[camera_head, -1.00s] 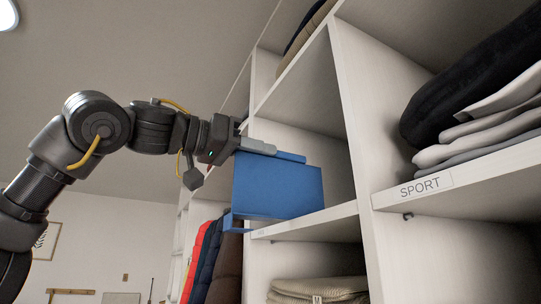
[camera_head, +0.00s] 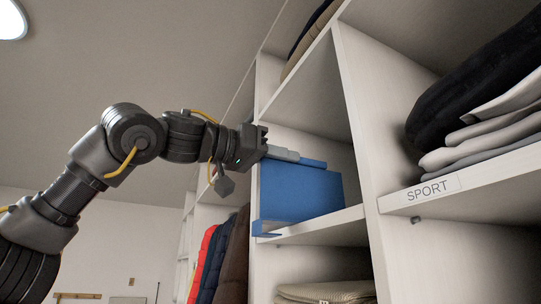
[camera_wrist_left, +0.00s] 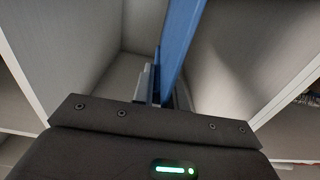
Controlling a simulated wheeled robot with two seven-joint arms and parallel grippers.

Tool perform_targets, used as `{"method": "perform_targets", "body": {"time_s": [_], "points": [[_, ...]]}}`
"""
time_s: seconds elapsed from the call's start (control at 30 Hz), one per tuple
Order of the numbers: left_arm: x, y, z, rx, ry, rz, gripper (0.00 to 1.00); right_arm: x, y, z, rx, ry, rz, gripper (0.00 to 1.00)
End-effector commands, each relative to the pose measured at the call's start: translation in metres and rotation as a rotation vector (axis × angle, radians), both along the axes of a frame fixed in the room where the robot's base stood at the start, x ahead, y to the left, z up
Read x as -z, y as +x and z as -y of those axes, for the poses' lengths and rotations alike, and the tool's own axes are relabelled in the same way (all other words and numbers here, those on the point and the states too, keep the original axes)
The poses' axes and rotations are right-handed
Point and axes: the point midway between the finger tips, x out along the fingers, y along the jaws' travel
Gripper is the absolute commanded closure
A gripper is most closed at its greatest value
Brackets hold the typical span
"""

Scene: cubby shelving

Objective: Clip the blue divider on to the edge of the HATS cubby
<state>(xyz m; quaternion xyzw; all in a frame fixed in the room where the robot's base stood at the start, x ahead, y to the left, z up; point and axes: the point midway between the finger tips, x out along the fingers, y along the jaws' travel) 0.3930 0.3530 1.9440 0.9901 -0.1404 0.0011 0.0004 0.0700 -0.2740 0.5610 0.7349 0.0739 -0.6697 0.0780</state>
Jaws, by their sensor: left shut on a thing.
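The blue divider (camera_head: 300,193) is an upright panel with a small clip foot at its lower front corner. My left gripper (camera_head: 297,158) is shut on its top edge, and the divider also shows in the left wrist view (camera_wrist_left: 180,45). The panel stands inside an otherwise empty-looking cubby, its clip at the front edge of the cubby's shelf board (camera_head: 320,227). I cannot tell whether the clip is seated on the edge or just beside it. No HATS label is readable; the divider hides part of this shelf edge. My right gripper is not in view.
A SPORT cubby (camera_head: 433,190) with folded dark and grey clothes (camera_head: 478,130) is at the right. A white upright (camera_head: 362,150) separates it from the divider's cubby. Folded beige cloth (camera_head: 325,291) lies below. Jackets (camera_head: 220,255) hang at the lower left.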

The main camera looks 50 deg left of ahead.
Motion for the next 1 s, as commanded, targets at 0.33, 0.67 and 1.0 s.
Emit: {"method": "perform_targets", "body": {"time_s": [0.33, 0.67, 1.0], "points": [[0.0, 0.018, 0.005, -0.001, 0.0, 0.0, 1.0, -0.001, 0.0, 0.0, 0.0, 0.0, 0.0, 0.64], [0.0, 0.019, 0.005, 0.0, 0.0, 0.001, 1.0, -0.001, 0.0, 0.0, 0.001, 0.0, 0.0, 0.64], [0.0, 0.018, 0.006, 0.0, 0.001, 0.001, 1.0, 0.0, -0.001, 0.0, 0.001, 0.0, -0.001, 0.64]]}}
